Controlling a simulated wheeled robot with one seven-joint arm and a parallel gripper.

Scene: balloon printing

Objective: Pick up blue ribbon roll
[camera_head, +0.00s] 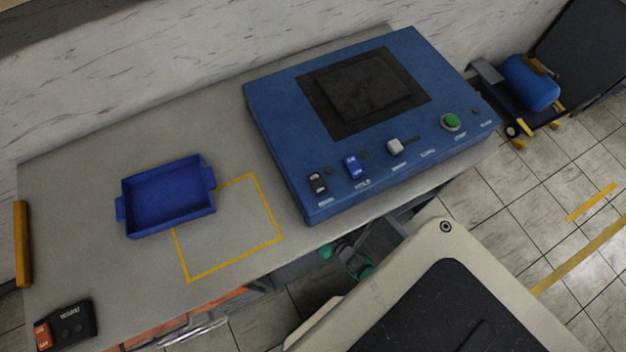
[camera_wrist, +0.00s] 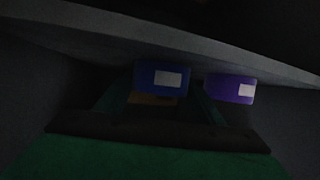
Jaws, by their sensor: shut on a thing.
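The blue ribbon roll (camera_wrist: 162,72) shows in the dark wrist view as a blue block with a white label, between my gripper's fingertips. My gripper (camera_wrist: 164,99) is shut on it; the contact itself is dim. A purple block with a white label (camera_wrist: 230,88), similar in shape, sits just right of the right finger. In the head view, neither block can be seen, and the dark and green parts below the table edge look like my arm's end.
A pale ledge (camera_wrist: 230,58) runs above the blocks in the wrist view. The head view shows a table with an empty blue tray (camera_head: 168,198), a blue machine (camera_head: 285,150) and a small black control box (camera_head: 72,326). An orange front with a metal handle (camera_head: 190,332) lies below the table.

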